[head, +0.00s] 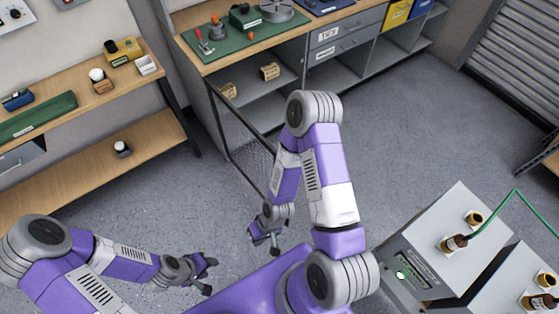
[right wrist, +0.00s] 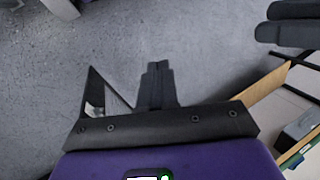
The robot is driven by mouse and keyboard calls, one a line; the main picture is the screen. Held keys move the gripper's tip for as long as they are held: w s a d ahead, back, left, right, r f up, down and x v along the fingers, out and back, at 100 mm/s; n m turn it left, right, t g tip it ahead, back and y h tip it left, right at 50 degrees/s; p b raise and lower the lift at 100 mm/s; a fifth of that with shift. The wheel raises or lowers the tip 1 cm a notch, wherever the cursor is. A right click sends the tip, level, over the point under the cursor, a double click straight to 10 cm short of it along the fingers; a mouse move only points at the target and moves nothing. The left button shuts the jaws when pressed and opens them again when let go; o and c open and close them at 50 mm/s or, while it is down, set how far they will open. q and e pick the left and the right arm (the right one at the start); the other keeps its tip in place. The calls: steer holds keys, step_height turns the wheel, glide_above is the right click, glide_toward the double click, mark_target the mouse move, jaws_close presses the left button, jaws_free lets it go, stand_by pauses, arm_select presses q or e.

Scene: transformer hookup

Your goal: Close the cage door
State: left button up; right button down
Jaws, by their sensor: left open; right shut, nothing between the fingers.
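The cage door (head: 243,143) is a dark-framed mesh panel in the head view. It stands out from the left front corner of the back workbench, and its lower end is partly hidden behind my right arm. My right gripper (head: 265,243) hangs over the floor near the door's lower end, shut and empty. Its closed fingers also show in the right wrist view (right wrist: 157,86). I cannot tell whether it touches the door. My left gripper (head: 208,275) is open and empty, over the floor to the left of the right one.
The back workbench (head: 262,45) has a green mat with tools and open shelves below. A wooden bench (head: 110,95) runs along the left wall. Grey transformer boxes (head: 440,245) with a green cable stand at the lower right. Floor (head: 400,140) is clear right of my right arm.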

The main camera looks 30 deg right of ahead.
steer(key=w+d+r+m+h+b, duration=0.25)
steer(key=w+m+h, duration=0.2)
steer(key=m, duration=0.65)
steer(key=w+d+r+m+t+h+b, duration=0.1)
steer(key=w+d+r+m+h+b, duration=0.25)
steer(key=m, duration=0.75)
steer(key=w+d+r+m+h, duration=0.15)
steer(key=w+m+h, duration=0.4)
steer(key=m, duration=0.55)
steer(key=d+f+b, duration=0.1)
steer(key=d+f, duration=0.2)
steer(key=d, duration=0.2)
steer(key=w+d+f+b, duration=0.1)
steer(key=d+f+b, duration=0.1)
steer(key=d, duration=0.4)
steer(key=shift+f, duration=0.4)
steer(key=shift+w+d, duration=0.15)
steer(key=shift+d, duration=0.05)
